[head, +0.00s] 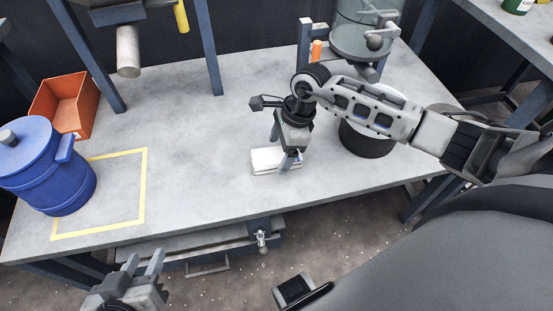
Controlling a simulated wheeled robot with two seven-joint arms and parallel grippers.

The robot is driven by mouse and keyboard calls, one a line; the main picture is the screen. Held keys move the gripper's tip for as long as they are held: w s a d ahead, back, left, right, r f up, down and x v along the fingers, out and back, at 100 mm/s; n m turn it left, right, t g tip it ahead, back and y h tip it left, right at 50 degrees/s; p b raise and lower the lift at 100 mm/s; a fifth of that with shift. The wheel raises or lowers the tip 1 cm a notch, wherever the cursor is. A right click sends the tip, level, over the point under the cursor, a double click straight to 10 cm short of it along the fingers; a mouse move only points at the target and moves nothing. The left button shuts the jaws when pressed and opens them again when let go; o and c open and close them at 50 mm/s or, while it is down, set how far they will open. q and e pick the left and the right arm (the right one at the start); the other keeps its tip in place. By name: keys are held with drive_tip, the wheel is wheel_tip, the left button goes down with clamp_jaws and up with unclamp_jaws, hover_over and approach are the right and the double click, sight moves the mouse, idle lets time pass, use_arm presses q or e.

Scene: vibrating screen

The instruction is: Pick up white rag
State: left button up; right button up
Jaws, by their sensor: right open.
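The white rag (265,158) lies folded in a flat stack on the grey workbench, near the middle of its front part. My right gripper (285,156) points down over the right part of the rag and hides some of it. Its jaws are open; one finger overlaps the rag in the picture, and I cannot tell if it touches. My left gripper (145,262) is low in front of the bench, far from the rag, with its two fingers apart and nothing between them.
A blue lidded drum (52,175) stands at the left by a yellow taped outline (146,185). An orange bin (68,100) is behind it. A dark round base with a white top (368,142) stands right of the rag. The bench (195,165) is clear left of the rag.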

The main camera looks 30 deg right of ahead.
drive_tip(key=shift+a+f, duration=0.15)
drive_tip(key=shift+f, duration=0.5)
use_arm(q)
drive_tip(key=shift+d+f, duration=0.1)
drive_tip(key=shift+f, duration=0.25)
use_arm(e)
drive_tip(key=c, duration=1.1)
use_arm(q)
drive_tip(key=shift+w+r, duration=0.1)
drive_tip(key=shift+r, duration=0.05)
use_arm(e)
drive_tip(key=shift+r, duration=0.2)
